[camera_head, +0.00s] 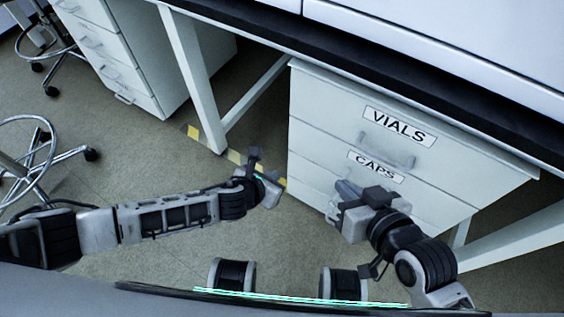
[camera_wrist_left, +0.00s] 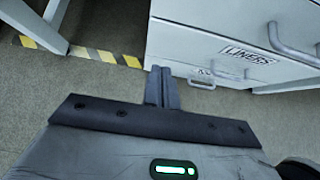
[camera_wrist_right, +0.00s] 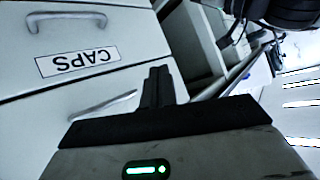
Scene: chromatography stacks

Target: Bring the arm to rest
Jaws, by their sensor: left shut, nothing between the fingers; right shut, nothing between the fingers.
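My left gripper (camera_head: 257,160) is above the floor, left of the drawer cabinet in the head view. Its fingers are together and empty in the left wrist view (camera_wrist_left: 162,80). My right gripper (camera_head: 347,190) is in front of the cabinet, near the drawer labelled CAPS (camera_head: 335,165). Its fingers are also together and empty in the right wrist view (camera_wrist_right: 157,80). Whether it touches the cabinet front cannot be told.
The VIALS drawer (camera_head: 330,105) is above CAPS, under a dark-edged bench (camera_head: 360,65). A LINERS drawer (camera_wrist_left: 200,45) shows in the left wrist view. White bench legs (camera_head: 190,75), another drawer unit (camera_head: 120,60) and a stool (camera_head: 30,150) stand left. Open floor lies between.

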